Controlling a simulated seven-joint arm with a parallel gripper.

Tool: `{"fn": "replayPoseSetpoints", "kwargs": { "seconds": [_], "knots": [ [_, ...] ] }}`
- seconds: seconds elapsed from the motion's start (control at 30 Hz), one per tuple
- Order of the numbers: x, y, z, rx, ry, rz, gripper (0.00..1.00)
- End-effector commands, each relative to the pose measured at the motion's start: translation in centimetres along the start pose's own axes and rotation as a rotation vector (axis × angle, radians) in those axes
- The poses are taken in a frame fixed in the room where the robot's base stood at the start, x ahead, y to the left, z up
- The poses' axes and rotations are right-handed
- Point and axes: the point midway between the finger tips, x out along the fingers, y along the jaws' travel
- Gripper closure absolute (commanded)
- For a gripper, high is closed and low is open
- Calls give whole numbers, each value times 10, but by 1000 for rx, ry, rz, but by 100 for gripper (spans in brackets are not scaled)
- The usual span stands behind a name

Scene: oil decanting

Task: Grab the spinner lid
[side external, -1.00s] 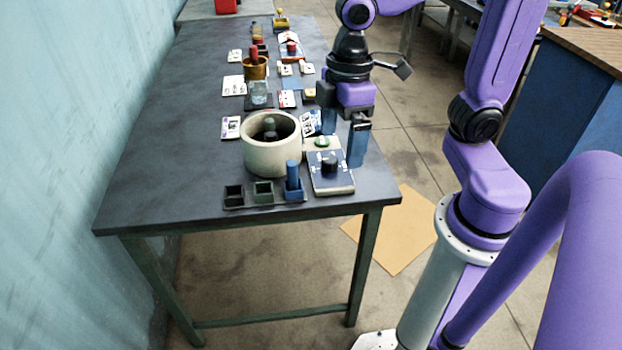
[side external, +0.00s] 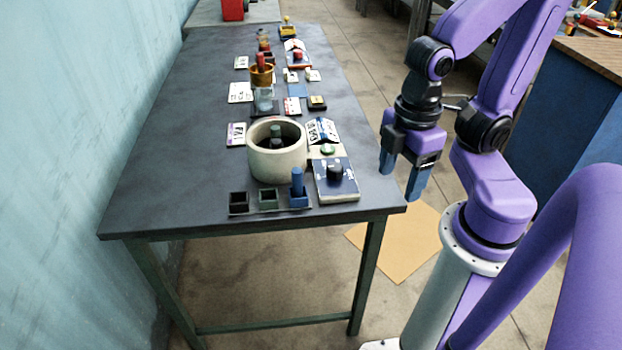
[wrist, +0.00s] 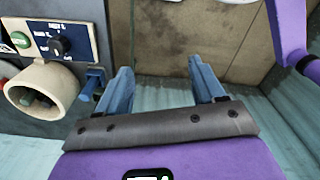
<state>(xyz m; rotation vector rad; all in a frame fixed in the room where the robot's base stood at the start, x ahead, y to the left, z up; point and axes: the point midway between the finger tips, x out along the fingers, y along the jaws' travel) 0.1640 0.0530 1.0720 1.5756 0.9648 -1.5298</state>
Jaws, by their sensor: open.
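The round cream pot (side external: 278,170), which looks like the spinner, stands near the front of the dark table; it also shows tilted at the left of the wrist view (wrist: 58,82). Its top is open, with a dark green post (side external: 276,133) inside. I cannot tell for certain which piece is the spinner lid. My gripper (side external: 402,178) is open and empty, right of the table's edge and apart from everything. Its two blue fingers (wrist: 159,68) point at bare floor and wall in the wrist view.
A blue panel box with a black knob (side external: 335,171) stands right of the pot. A tray of small cups with a blue peg (side external: 297,186) is in front. A copper pot (side external: 262,76) and several cards stand farther back. The table's left side is clear.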

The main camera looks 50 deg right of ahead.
Motion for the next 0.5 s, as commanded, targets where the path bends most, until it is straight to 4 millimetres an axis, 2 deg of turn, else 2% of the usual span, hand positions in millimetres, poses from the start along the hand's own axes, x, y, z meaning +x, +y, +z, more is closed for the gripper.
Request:
{"fn": "replayPoseSetpoints", "kwargs": {
  "seconds": [0.33, 0.5],
  "knots": [
    [-2, 0, -1, 0, 1, 0, 37],
    [-20, 0, -2, 1, 7, 0, 37]
  ]
}}
